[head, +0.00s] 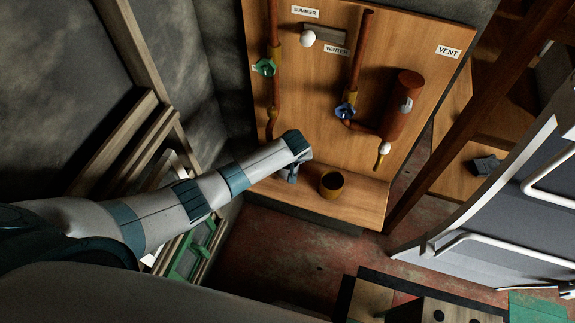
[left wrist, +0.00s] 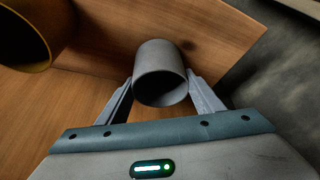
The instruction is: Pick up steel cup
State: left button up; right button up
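The grey steel cup (left wrist: 160,62) lies between the two fingers of my left gripper (left wrist: 161,76) in the left wrist view, its round mouth facing the camera. I see no clear gap between the cup and either fingertip, but cannot tell whether they press on it. In the head view my left gripper (head: 292,176) points down just above the wooden shelf, and the steel cup does not show clearly there. My right gripper is not in view.
A brown-yellow cup (head: 331,184) stands on the shelf (head: 351,205) just right of my gripper; it also shows in the left wrist view (left wrist: 28,38). Behind rises a wooden panel (head: 330,90) with copper pipes, a green valve (head: 265,67) and a blue valve (head: 345,111).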

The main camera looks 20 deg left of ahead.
pick_arm(q)
jog(key=c, duration=0.5)
jog(key=shift+r, duration=0.15)
jog(key=shift+c, duration=0.2)
jog(key=shift+r, duration=0.5)
jog(key=r, duration=0.1)
jog(key=r+b, duration=0.1)
jog(key=r, duration=0.1)
jog(key=shift+d+b, duration=0.3)
jog(key=shift+d, duration=0.05)
jog(key=s+d+r+b, duration=0.3)
jog(key=d+r, duration=0.3)
jog(key=d, duration=0.4)
jog(key=shift+d+r, duration=0.25)
jog(key=shift+r, duration=0.15)
